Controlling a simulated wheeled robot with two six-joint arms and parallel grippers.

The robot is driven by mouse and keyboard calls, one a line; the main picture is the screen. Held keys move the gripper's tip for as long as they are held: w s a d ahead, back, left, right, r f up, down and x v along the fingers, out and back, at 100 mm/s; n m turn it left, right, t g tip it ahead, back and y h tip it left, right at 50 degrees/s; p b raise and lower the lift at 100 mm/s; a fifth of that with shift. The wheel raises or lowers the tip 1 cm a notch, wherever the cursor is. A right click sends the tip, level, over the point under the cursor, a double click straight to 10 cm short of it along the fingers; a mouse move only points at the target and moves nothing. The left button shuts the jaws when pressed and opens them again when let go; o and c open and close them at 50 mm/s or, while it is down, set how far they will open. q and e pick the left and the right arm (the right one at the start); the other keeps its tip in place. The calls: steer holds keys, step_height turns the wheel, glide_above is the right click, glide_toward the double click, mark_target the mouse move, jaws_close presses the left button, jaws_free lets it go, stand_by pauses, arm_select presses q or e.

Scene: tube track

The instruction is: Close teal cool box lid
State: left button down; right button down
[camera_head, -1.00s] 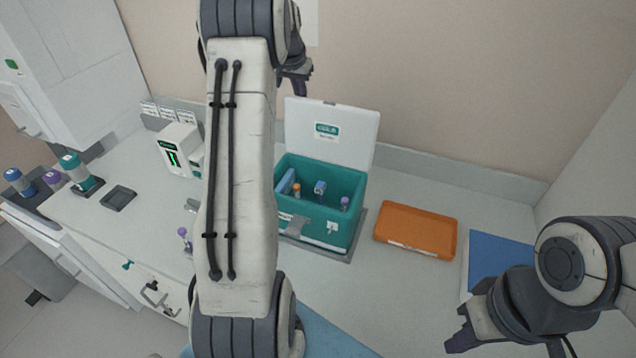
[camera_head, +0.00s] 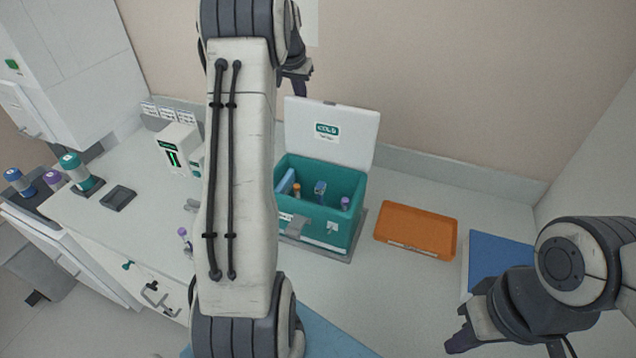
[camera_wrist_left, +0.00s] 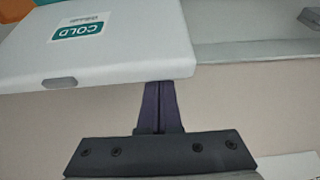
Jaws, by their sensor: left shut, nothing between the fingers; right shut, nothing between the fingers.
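The teal cool box (camera_head: 319,232) stands on the counter with its white lid (camera_head: 352,130) open and upright at the back. Several capped tubes are inside the box. My left arm reaches across the head view in front of the box's left side, and its gripper (camera_head: 298,88) is near the lid's top left corner. In the left wrist view the shut left fingers (camera_wrist_left: 160,88) are at the edge of the lid (camera_wrist_left: 110,60), which carries a COLD label; I cannot tell whether they touch it. My right gripper (camera_head: 456,330) is shut and empty at the lower right.
An orange tray (camera_head: 416,232) lies right of the box, with a blue mat (camera_head: 498,258) beyond it. A white device (camera_head: 180,148) and a dark square holder (camera_head: 118,197) are at the left. The wall is close behind the lid.

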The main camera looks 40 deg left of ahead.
mark_target(295, 107)
arm_select(q)
steer(key=shift+s, duration=0.1)
steer(key=shift+s+d+r+b, duration=0.15)
steer(key=shift+s+b, duration=0.2)
steer(key=shift+s, duration=0.15)
steer(key=shift+s+d+r+b, duration=0.1)
steer(key=shift+s+b, duration=0.25)
steer(key=shift+s, duration=0.15)
steer(key=shift+s+d+r+b, duration=0.2)
steer(key=shift+s+r+b, duration=0.1)
steer(key=shift+s, duration=0.45)
steer(key=shift+s+d+r+b, duration=0.15)
steer(key=shift+s+r+b, duration=0.15)
steer(key=shift+s, duration=0.4)
steer(key=shift+s+d+f+b, duration=0.1)
steer(key=shift+s+f+b, duration=0.05)
steer(key=shift+s+b, duration=0.3)
steer(key=shift+s+d+f+b, duration=0.1)
steer(key=shift+s+b, duration=0.2)
steer(key=shift+s, duration=0.2)
steer(key=shift+s+d+b, duration=0.2)
steer(key=shift+s+b, duration=0.15)
steer(key=shift+s, duration=0.3)
steer(key=shift+s+d+b, duration=0.15)
steer(key=shift+s+b, duration=0.2)
steer(key=shift+s, duration=0.25)
